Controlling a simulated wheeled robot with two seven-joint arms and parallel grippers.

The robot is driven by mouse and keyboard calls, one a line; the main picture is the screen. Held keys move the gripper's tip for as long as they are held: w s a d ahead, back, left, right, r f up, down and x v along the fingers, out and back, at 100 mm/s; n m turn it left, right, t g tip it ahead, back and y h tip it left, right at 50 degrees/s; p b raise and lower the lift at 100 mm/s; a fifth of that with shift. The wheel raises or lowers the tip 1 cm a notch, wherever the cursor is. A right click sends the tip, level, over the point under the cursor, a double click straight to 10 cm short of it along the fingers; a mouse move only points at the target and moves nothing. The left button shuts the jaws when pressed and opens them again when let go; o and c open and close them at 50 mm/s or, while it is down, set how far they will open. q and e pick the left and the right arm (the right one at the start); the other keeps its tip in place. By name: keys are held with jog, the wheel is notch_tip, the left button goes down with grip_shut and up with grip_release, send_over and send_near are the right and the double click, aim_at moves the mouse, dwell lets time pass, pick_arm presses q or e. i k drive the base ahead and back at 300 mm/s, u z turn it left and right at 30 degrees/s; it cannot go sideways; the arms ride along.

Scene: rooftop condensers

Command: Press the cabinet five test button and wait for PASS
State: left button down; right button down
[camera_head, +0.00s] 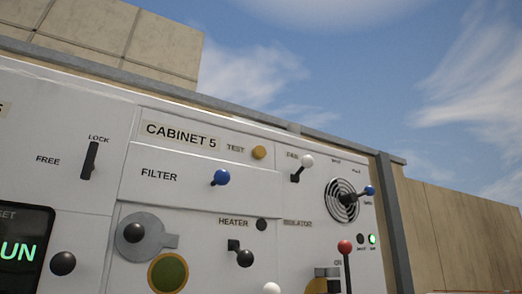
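The cabinet five panel is a white front with a "CABINET 5" label (181,135) near its top. The test button (259,152) is a round yellow knob just right of the word "TEST", and nothing touches it. A dark display (20,250) at the lower left edge shows green letters, of which "UN" is readable; its left part is cut off. No PASS text is visible. Neither of my grippers is in view.
Around the button are a blue filter knob (220,177), a white-tipped fan lever (303,167), a round vent (342,200) with a blue-tipped lever, a red-tipped lever (345,248) and a lit green lamp (372,239). A grey post (393,225) borders the panel's right.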

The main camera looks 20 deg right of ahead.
aim_at(259, 152)
jog(key=u, duration=1.8)
jog(key=k, duration=0.6)
jog(key=z, duration=1.35)
